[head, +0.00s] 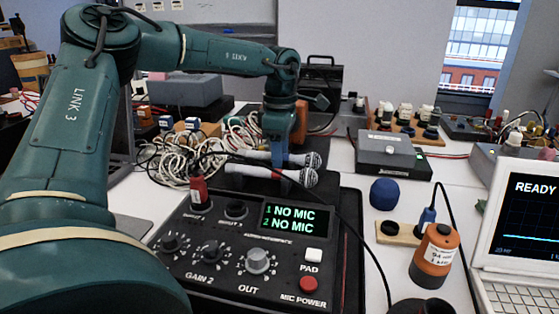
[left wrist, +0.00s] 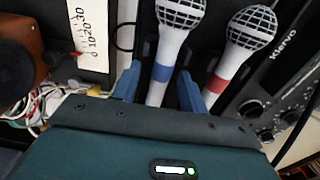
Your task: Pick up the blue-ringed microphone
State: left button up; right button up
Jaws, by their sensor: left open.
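Two white microphones with silver mesh heads lie side by side. The blue-ringed microphone (left wrist: 163,72) is in the left wrist view, with its body between the two blue fingers of my open left gripper (left wrist: 160,87). I cannot tell whether either finger touches it. In the head view, the blue-ringed microphone (head: 312,160) is the farther one, and its ring is hidden by my left gripper (head: 279,160), which points down over it. The red-ringed microphone (left wrist: 231,66) lies just right of the right finger; it is the nearer one in the head view (head: 308,178). My right gripper is not in view.
A black mixer (head: 250,240) with a lit "NO MIC" display stands in front of the microphones. Tangled white cables (head: 170,160) lie to their left.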

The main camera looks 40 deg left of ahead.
pick_arm(q)
grip_shut()
dwell(0.4)
jog(key=shift+r, duration=0.15)
